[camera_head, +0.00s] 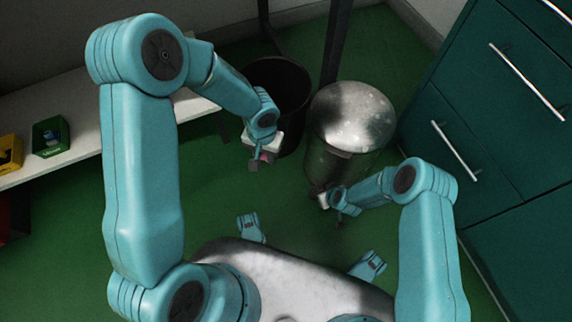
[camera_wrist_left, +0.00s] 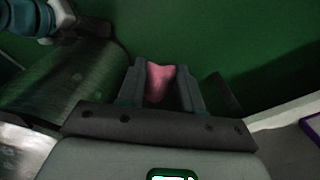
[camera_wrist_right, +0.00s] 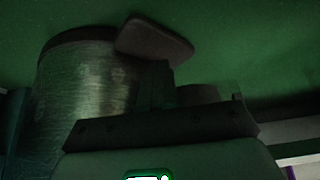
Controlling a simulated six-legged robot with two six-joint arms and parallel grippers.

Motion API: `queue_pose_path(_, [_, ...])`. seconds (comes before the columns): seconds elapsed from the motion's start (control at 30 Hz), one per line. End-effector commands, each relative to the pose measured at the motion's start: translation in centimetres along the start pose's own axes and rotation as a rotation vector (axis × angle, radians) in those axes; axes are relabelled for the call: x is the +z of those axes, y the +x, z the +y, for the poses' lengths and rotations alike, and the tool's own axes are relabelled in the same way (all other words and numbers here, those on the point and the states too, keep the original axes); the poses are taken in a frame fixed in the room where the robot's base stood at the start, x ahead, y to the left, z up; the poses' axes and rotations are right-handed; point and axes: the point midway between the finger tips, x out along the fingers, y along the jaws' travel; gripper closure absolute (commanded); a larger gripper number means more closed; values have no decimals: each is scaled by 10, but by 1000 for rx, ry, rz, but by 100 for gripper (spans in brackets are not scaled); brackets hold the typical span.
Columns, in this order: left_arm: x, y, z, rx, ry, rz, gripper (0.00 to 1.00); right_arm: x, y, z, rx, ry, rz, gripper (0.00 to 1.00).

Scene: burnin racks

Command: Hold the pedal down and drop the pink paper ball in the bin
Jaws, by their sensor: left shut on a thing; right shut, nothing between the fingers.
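The pink paper ball (camera_wrist_left: 158,82) is between the fingers of my left gripper (camera_wrist_left: 162,88), which is shut on it. In the head view my left gripper (camera_head: 262,160) holds it above the floor, left of the metal pedal bin (camera_head: 340,160). The bin's shiny domed lid (camera_head: 352,112) looks shut. My right gripper (camera_head: 336,212) is low in front of the bin, near its base. In the right wrist view its fingers (camera_wrist_right: 160,85) are shut and empty, close to the dark pedal (camera_wrist_right: 155,40). I cannot tell whether they touch it.
A black open bin (camera_head: 290,85) stands behind my left gripper, beside the pedal bin. Teal drawers (camera_head: 480,130) stand on the right. A white shelf (camera_head: 90,150) on the left holds a green box (camera_head: 50,137) and a yellow box (camera_head: 9,152). Green floor is clear between.

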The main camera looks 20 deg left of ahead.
Motion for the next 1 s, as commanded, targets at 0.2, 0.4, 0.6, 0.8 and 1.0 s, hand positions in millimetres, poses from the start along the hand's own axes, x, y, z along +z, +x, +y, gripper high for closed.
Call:
queue_pose_path(0.2, [-56, -56, 16, 4, -32, 14, 93, 0, 0, 0, 0, 0, 0, 100])
queue_pose_path(0.4, [-94, -149, 61, 8, -70, 12, 93, 0, 0, 0, 0, 0, 0, 100])
queue_pose_path(0.6, [-93, -243, 117, 10, -73, 12, 93, 0, 0, 0, 0, 0, 0, 100])
queue_pose_path(0.8, [-68, -317, 160, 9, -37, 8, 93, 0, 0, 0, 0, 0, 0, 100])
queue_pose_path(1.0, [-49, -353, 178, 7, -3, 3, 92, 0, 0, 0, 0, 0, 0, 100])
